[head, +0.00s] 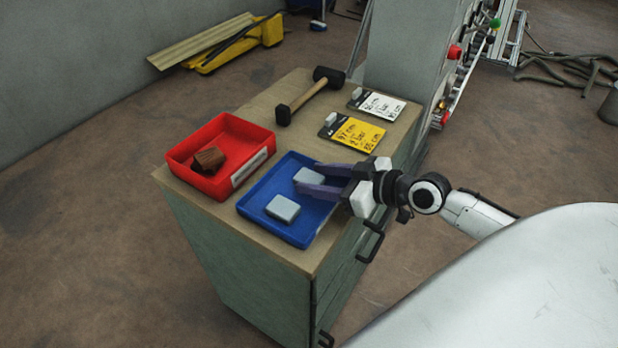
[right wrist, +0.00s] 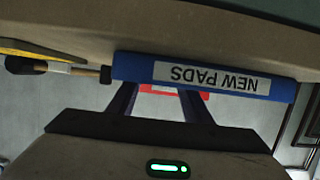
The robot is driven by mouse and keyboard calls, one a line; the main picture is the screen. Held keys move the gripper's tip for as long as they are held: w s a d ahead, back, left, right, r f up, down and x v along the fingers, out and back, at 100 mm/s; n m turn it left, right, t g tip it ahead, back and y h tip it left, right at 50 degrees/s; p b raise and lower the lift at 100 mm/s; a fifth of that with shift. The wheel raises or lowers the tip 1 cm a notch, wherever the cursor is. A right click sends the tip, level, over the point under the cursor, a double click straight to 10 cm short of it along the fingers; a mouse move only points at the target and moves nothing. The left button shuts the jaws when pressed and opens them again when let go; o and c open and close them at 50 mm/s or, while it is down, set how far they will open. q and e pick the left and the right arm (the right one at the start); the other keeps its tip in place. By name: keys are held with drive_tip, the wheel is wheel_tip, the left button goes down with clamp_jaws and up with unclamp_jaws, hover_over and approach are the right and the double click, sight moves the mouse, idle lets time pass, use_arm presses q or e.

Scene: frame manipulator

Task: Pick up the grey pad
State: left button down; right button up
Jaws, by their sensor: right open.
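Two grey pads are in the blue tray (head: 254,216) on the cabinet top. The near grey pad (head: 283,208) lies clear of my gripper; the far grey pad (head: 306,176) is partly covered by it. My right gripper (head: 306,178) is open, its purple fingers reaching over the tray from the right, around or just above the far pad; I cannot tell whether they touch it. In the right wrist view, the fingers (right wrist: 158,98) are apart at the tray's wall (right wrist: 135,68), labelled "NEW PADS" upside down. The pads are hidden there. My left gripper is not in view.
A red tray (head: 186,148) with a brown block (head: 209,159) stands left of the blue tray. A mallet (head: 307,97), a yellow card (head: 352,132) and a white card (head: 377,104) lie further back. The cabinet (head: 232,268) has dark handles on its right side.

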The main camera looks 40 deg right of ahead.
drive_tip(key=shift+w+a+f, duration=0.1)
drive_tip(key=shift+w, duration=0.1)
drive_tip(key=shift+c, duration=0.4)
drive_tip(key=c, duration=0.7)
drive_tip(key=shift+c, duration=0.2)
